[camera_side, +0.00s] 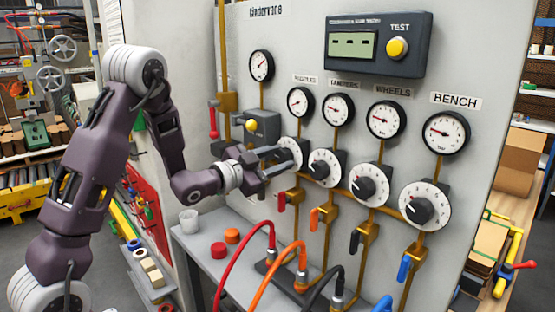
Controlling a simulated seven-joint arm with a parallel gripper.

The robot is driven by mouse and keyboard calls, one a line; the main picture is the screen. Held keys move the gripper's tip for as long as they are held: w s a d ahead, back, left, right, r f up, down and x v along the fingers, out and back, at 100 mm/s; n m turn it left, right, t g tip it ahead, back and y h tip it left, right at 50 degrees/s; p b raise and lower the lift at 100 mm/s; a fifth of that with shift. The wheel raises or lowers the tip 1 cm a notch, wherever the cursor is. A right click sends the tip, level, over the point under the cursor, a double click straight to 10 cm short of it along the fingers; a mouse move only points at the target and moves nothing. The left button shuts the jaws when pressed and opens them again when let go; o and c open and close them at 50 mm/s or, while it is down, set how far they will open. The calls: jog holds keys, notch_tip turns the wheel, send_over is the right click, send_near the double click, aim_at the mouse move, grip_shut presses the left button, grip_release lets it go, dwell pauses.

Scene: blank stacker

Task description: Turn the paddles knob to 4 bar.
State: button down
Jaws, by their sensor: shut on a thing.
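The panel carries a row of round white dials with dark knobs. The leftmost, the paddles dial (293,148), sits below the paddles gauge (301,102) and its label (305,79). My gripper (281,155) reaches in from the left and is shut on the paddles knob, which is mostly hidden behind the fingers. The dial's pointer and marks cannot be read here. The paddles gauge has a dark needle, but its value is too small to read.
To the right are the tampers knob (320,168), wheels knob (367,186) and bench knob (418,209). A yellow knob (251,125) on a grey block is close to my wrist. Valve levers, coloured hoses and a grey shelf (205,240) with a cup lie below.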

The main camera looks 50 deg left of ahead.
jog(key=m, duration=0.4)
jog(key=shift+m, duration=0.3)
jog(key=m, duration=0.3)
jog(key=shift+m, duration=0.4)
jog(key=m, duration=0.4)
jog(key=shift+m, duration=2.1)
jog(key=c, duration=0.9)
grip_release()
jog(key=shift+o, duration=0.2)
